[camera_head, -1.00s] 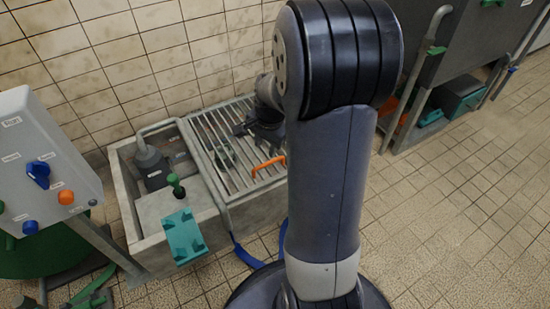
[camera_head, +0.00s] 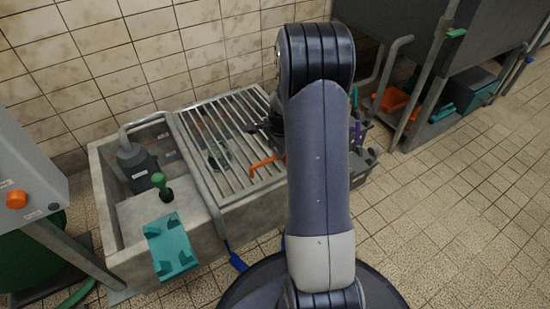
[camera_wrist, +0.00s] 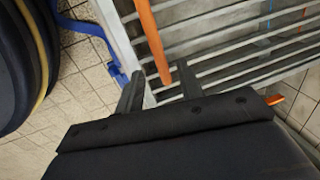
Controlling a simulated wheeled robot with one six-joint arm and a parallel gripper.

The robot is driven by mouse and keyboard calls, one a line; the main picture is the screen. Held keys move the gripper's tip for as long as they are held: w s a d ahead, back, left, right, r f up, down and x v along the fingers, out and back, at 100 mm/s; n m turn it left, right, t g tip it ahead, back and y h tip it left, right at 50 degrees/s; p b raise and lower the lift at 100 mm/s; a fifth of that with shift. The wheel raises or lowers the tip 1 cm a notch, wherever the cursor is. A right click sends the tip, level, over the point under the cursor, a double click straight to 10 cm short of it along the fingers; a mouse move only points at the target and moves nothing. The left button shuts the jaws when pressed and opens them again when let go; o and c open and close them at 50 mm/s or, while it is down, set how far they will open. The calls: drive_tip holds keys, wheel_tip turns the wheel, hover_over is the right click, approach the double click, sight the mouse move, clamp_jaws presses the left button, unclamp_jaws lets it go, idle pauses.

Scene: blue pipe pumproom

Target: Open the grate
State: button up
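The grate (camera_head: 225,115), a metal frame of parallel bars, lies closed over the right part of the concrete basin (camera_head: 245,205). Its orange handle (camera_head: 262,165) shows at its near right side, partly hidden by my arm. In the wrist view, the orange handle (camera_wrist: 151,38) runs down from the top towards the gap between my fingers. My gripper (camera_wrist: 160,70) is open, with one dark finger on each side of the handle's lower end. I cannot tell whether either finger touches it. In the head view, my arm hides most of the gripper.
A dark pump (camera_head: 137,160) sits in the basin's open left part. A green-handled valve (camera_head: 162,188) and a teal piece (camera_head: 170,245) are at its front. A control box (camera_head: 25,175) stands left. A blue lever (camera_head: 236,258) hangs in front. Tiled floor is clear at right.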

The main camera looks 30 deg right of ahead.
sight(274, 157)
drive_tip(key=shift+w+f+b, duration=0.2)
drive_tip(key=shift+f+b, duration=0.1)
drive_tip(key=shift+f, duration=0.6)
drive_tip(key=shift+w+f+b, duration=0.15)
drive_tip(key=shift+f+b, duration=0.1)
drive_tip(key=shift+f, duration=0.6)
clamp_jaws()
